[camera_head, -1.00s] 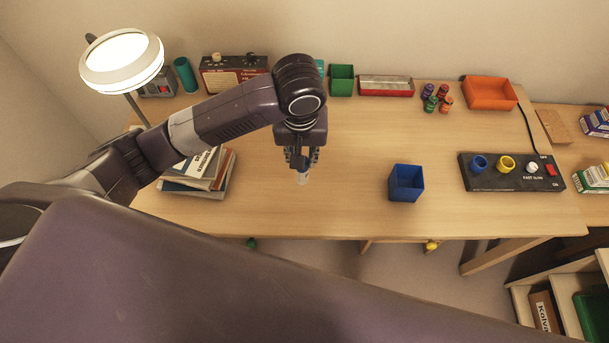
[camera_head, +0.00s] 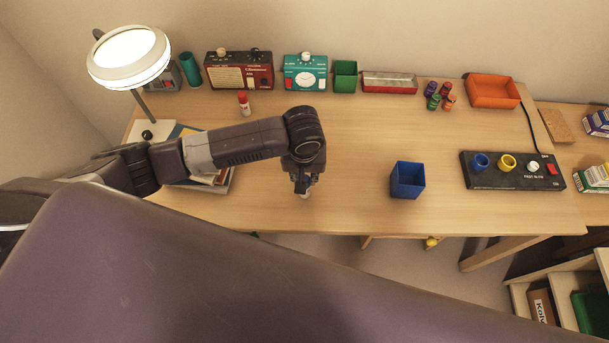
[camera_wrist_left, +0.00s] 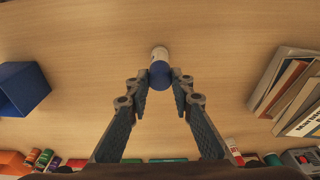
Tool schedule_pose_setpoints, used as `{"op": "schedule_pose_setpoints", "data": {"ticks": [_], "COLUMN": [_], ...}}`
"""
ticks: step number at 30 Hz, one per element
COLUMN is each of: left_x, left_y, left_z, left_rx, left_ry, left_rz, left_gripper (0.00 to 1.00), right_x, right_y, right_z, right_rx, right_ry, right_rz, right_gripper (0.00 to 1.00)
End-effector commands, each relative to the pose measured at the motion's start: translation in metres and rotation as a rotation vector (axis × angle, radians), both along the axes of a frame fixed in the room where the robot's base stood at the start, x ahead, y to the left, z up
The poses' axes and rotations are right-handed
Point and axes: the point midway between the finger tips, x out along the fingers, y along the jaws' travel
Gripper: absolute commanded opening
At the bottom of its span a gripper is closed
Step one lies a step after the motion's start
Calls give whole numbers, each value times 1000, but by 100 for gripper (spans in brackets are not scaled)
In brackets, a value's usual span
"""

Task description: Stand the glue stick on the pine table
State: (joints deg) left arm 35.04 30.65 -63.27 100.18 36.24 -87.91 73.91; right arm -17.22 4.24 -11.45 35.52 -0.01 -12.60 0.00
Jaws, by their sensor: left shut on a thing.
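The glue stick (camera_wrist_left: 158,62) is a small white cylinder with a dark blue end. In the left wrist view it is between my left fingertips (camera_wrist_left: 160,88), blue end toward the gripper. My left gripper (camera_head: 303,186) is shut on it, pointing down over the front part of the pine table (camera_head: 340,150). In the head view only the pale lower end of the stick (camera_head: 306,196) shows below the fingers. It looks about upright; I cannot tell whether it touches the tabletop. My right gripper is not in view.
A blue open box (camera_head: 407,181) stands to the right of the gripper. Books (camera_head: 218,184) lie to the left, partly behind my arm. A red-capped white stick (camera_head: 244,104) stands near the radio (camera_head: 239,70). A black switch panel (camera_head: 512,172) is at right. The table's middle is clear.

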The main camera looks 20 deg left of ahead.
Motion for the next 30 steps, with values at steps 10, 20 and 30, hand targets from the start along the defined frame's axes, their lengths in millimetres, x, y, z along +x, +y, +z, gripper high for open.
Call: {"op": "schedule_pose_setpoints", "data": {"ticks": [10, 20, 30], "left_x": [0, 0, -9], "left_y": [0, 0, -4], "left_z": [-2, 3, 67], "left_rx": [0, -1, -3], "left_ry": [0, 0, -4], "left_rz": [0, 0, -2], "left_gripper": [39, 39, 39], "right_x": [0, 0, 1], "right_y": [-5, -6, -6], "right_z": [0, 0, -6], "right_rx": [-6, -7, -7], "right_ry": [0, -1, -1], "right_rz": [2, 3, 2], "right_gripper": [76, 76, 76]}}
